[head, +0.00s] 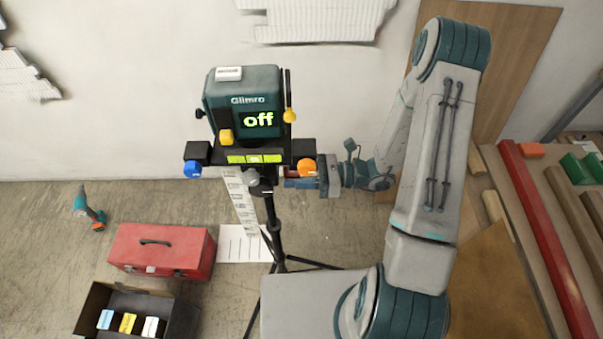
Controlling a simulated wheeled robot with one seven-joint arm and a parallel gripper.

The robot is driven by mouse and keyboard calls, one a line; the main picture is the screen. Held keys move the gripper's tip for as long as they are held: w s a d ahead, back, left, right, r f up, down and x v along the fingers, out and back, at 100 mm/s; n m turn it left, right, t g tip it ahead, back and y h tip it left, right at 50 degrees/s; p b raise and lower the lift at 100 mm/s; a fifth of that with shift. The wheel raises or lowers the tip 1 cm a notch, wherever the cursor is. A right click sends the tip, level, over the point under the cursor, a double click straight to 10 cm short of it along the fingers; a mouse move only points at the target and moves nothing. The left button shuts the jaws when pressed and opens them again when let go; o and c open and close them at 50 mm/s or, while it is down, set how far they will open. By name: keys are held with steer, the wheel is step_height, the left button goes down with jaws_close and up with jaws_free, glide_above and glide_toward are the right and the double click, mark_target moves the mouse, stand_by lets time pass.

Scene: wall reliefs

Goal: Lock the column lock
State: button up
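A dark teal laser device (224,102) marked "Glimro" with a lit "off" display stands on a black tripod head (280,150). The black tripod column (274,222) runs down from it. An orange knob (306,167) sits on the head's right side and a blue knob (193,169) on its left. A dark grey rounded part (257,182) shows at the column top. I cannot tell which part is the column lock. My gripper (291,182) reaches in from the right, just below the orange knob and close to the column. Its finger gap and any contact are too small to tell.
A yellow knob (226,137) is on the device front, another (290,115) on a rod. A red toolbox (160,250), an open black box (95,310) and a drill (90,208) lie on the floor at left. Boards and a red beam (545,235) fill the right.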

steer(key=shift+d, duration=0.15)
steer(key=d+b, duration=0.2)
steer(key=d, duration=1.1)
steer(key=shift+s+d+b, duration=0.25)
steer(key=shift+b, duration=0.1)
steer(key=s+r+n+t+h, duration=0.1)
steer(key=s+r+n+h, duration=0.4)
steer(key=r+n+h, duration=0.3)
steer(key=s+r+n+t+h, duration=0.1)
steer(key=s+r+n+h, duration=0.4)
steer(key=r+n+h, duration=0.3)
steer(key=shift+s+a+r+n+h, duration=0.25)
steer(key=shift+n+h, duration=0.75)
steer(key=shift+n, duration=1.4)
